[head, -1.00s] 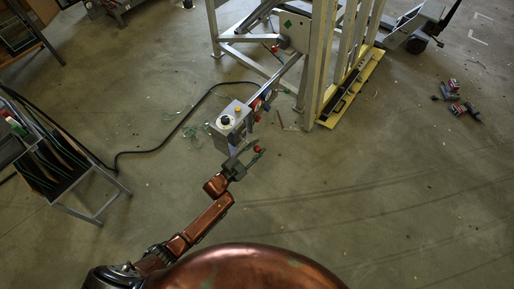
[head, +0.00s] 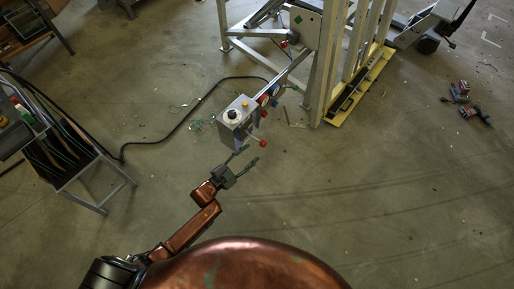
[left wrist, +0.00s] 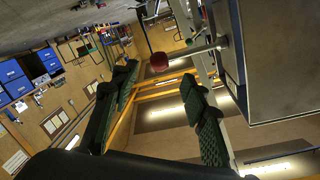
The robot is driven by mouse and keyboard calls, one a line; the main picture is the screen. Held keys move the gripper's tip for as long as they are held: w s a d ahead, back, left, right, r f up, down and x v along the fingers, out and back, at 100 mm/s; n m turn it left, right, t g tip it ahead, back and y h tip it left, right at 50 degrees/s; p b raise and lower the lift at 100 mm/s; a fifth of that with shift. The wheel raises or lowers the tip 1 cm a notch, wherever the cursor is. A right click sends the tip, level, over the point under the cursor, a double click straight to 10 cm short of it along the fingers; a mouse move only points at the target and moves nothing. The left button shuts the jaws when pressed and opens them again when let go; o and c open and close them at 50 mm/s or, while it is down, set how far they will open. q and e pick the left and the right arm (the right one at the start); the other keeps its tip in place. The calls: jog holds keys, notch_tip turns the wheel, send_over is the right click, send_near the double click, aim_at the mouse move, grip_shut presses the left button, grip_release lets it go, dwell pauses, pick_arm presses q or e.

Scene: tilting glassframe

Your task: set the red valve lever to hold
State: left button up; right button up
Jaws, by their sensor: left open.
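The red valve lever is a thin metal rod with a red ball knob (head: 262,143), sticking out from the side of a grey control box (head: 238,120). In the left wrist view the red knob (left wrist: 158,61) shows just beyond the gap between my fingertips. Its rod runs right to a metal fitting (left wrist: 222,43) on the box. My left gripper (head: 243,161) is open and empty, below the box and short of the knob in the head view. Its green-padded fingers (left wrist: 160,80) show apart, with no visible contact. My right gripper is not in view. Lever markings cannot be read.
The box hangs on an arm from a metal frame (head: 318,70) with a yellow base rail. More red and blue fittings (head: 272,96) sit close behind the box. A black cable (head: 180,125) crosses the floor. A rack (head: 65,150) stands left.

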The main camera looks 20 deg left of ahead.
pick_arm(q)
jog(key=shift+v, duration=1.55)
